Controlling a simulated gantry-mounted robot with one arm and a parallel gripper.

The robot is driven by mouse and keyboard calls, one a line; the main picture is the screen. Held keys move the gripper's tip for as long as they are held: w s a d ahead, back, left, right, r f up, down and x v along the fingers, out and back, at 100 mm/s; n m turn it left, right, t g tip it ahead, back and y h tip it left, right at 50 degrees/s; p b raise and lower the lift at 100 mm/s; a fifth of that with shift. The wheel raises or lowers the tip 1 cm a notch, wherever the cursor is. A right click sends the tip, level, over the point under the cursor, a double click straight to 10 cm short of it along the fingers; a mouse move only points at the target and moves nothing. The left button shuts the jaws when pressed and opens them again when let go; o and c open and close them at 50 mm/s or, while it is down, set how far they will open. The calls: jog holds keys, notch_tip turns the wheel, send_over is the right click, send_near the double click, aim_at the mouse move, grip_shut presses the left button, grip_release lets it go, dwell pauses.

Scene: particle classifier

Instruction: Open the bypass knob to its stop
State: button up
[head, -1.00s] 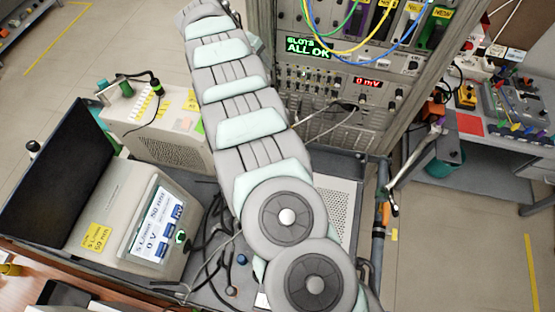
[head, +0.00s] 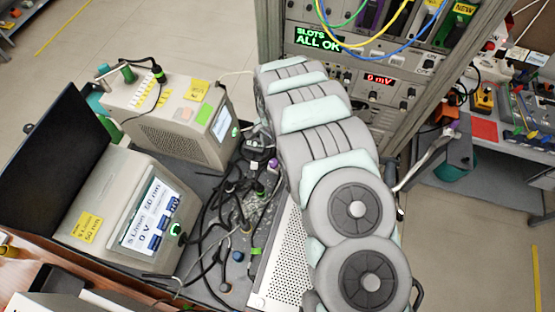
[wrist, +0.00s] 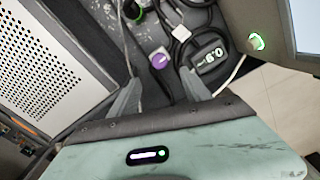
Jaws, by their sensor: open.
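A purple round knob (wrist: 159,61) shows in the wrist view, just past and between the fingertips of my gripper (wrist: 161,78). It also shows in the head view (head: 273,164), among cables left of my arm. No label on it is readable, so I cannot tell for sure that it is the bypass knob, or how far it is turned. My gripper is open, with one finger on each side of the knob's line and nothing held. I cannot tell whether the fingers touch it. In the head view my gripper is hidden behind my arm.
A digital gauge (wrist: 208,57) and cables lie close right of the knob. A perforated panel (wrist: 40,65) is at left. In the head view, a beige box (head: 180,115), a screen unit (head: 125,220) and the rack (head: 370,80) surround the cart top.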

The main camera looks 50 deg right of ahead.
aim_at(273, 162)
jog(key=shift+f+p, duration=0.4)
jog(key=shift+f, duration=4.6)
jog(key=shift+c, duration=0.4)
grip_shut()
